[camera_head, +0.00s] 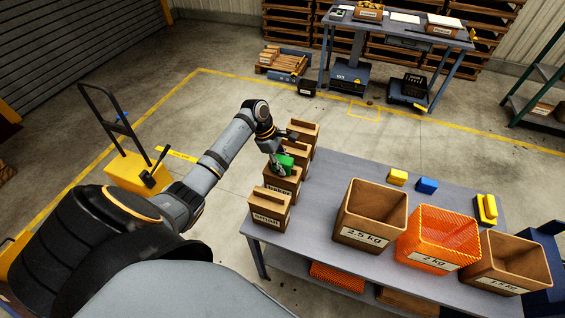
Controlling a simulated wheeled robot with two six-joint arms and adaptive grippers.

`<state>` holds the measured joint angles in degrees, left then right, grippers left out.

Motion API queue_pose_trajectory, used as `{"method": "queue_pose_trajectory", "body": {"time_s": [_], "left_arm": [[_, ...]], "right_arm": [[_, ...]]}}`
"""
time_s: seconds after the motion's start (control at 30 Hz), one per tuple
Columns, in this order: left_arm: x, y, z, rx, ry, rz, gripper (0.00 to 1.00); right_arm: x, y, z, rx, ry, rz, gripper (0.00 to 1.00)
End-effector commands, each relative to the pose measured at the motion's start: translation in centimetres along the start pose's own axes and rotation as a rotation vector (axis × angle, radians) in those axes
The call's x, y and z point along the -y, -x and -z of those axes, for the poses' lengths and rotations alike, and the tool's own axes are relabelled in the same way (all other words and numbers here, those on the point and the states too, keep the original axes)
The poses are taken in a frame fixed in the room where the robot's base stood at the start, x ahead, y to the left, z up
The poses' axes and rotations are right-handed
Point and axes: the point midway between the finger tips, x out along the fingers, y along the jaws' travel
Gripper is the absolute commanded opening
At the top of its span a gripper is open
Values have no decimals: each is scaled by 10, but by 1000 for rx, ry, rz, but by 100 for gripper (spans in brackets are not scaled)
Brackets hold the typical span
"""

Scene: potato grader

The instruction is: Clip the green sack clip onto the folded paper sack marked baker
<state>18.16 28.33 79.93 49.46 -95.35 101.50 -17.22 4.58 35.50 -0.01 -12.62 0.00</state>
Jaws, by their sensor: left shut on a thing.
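My left gripper (278,159) reaches in over the left end of the grey table and is shut on the green sack clip (286,163). The folded paper sack marked baker (283,188) stands upright in a row of brown sacks along the table's left edge, its label partly readable. The green clip is right at the top fold of this sack, as seen from here. I cannot tell whether it touches the paper or is around the fold. My right gripper is out of view.
Another folded sack (269,220) stands in front, and more sacks (303,134) stand behind. A yellow block (397,177) and a blue block (427,186) lie on the table (325,180). A 2.5 kg box (368,238), an orange mesh 2 kg box (437,264) and another brown box (497,288) line the front.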

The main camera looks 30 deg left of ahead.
Motion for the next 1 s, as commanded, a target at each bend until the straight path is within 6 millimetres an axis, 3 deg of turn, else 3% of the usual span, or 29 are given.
{"method": "queue_pose_trajectory", "body": {"time_s": [0.03,0.2,0.57,1.0], "left_arm": [[0,0,0,0,0,0,39],[0,0,0,0,0,0,61],[-1,6,1,-2,-1,-2,61],[-1,101,1,-3,-1,-3,61]], "right_arm": [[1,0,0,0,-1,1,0],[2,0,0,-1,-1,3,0],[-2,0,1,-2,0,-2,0],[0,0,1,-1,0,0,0]]}}
